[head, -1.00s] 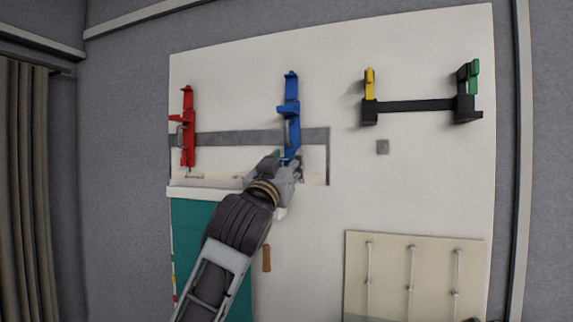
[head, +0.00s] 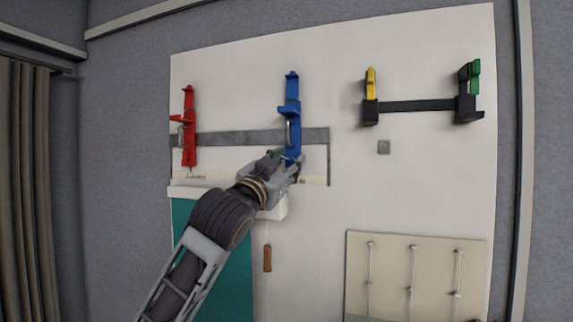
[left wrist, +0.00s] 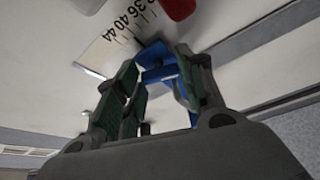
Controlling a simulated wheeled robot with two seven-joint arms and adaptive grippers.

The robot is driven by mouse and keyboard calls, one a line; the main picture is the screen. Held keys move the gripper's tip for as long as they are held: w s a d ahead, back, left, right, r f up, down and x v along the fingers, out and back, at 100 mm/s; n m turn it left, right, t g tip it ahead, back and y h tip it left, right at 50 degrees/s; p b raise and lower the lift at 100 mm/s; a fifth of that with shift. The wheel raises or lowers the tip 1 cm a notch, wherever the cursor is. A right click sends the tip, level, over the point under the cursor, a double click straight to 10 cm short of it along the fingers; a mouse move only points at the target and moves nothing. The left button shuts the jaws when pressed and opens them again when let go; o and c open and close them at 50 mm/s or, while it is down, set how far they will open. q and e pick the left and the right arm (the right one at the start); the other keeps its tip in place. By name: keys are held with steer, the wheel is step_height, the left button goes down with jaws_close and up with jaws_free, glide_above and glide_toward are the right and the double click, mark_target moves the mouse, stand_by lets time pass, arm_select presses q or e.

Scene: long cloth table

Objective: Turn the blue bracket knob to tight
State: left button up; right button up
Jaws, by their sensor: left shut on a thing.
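The blue bracket (head: 292,112) stands upright on the grey rail of the white wall panel, right of the red bracket. My left gripper (head: 289,163) is at the bracket's lower end, shut on the knob there. The gripper's fingers hide the knob, and I cannot read how far it is turned. In the left wrist view, part of the blue bracket (left wrist: 160,74) shows between the two green-padded fingers (left wrist: 152,85). My right gripper is not in view.
The red bracket (head: 189,125) is on the same rail (head: 240,138) to the left. A black bar (head: 415,105) with yellow and green clamps is at the right. A beige board (head: 390,275) is lower right. The panel between them is mostly bare.

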arm_select(q)
steer(key=o, duration=1)
steer(key=shift+s+f, duration=0.1)
steer(key=shift+s, duration=0.05)
steer(key=shift+v, duration=5.85)
